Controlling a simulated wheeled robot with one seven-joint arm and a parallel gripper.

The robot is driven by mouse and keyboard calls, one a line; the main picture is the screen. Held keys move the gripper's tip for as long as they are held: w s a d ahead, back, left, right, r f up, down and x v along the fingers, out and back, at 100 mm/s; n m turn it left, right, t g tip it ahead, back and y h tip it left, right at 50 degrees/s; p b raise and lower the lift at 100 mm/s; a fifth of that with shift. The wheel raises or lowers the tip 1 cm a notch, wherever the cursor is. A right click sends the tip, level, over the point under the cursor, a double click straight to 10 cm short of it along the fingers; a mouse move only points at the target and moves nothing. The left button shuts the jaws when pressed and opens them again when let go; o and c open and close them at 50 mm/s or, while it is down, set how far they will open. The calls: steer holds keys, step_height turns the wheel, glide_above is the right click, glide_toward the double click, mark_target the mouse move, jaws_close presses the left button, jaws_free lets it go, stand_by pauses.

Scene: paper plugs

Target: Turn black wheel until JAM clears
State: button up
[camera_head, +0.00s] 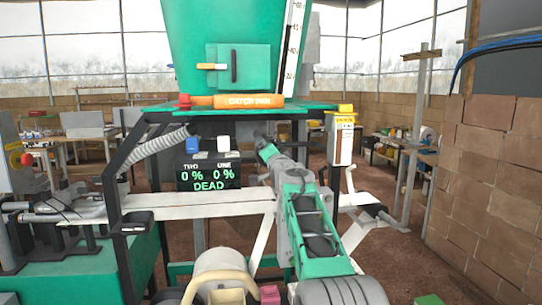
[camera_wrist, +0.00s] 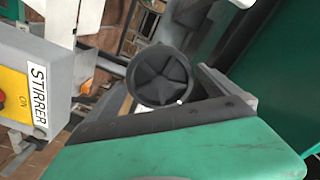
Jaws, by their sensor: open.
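A round black wheel (camera_wrist: 160,75) with a star-shaped face shows in the middle of the wrist view, just beyond a dark edge strip. I cannot make it out in the head view. My arm reaches up from the bottom of the head view, and my gripper (camera_head: 266,150) is at its far end, below the green table and right of the display. The black display (camera_head: 208,177) reads TWO 0 %, ONE 0 % and DEAD in green.
A grey STIRRER box (camera_wrist: 40,85) with a yellow panel is left of the wheel. A green panel (camera_wrist: 180,150) fills the wrist view's bottom. In the head view, an orange CATCH PAN bar (camera_head: 250,101) lies on the green table. A brick wall (camera_head: 490,190) stands right.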

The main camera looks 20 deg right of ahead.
steer(key=shift+b+v, duration=2)
steer(key=shift+b, duration=0.05)
steer(key=b+v, duration=0.3)
steer(key=v, duration=0.1)
steer(key=shift+b, duration=0.4)
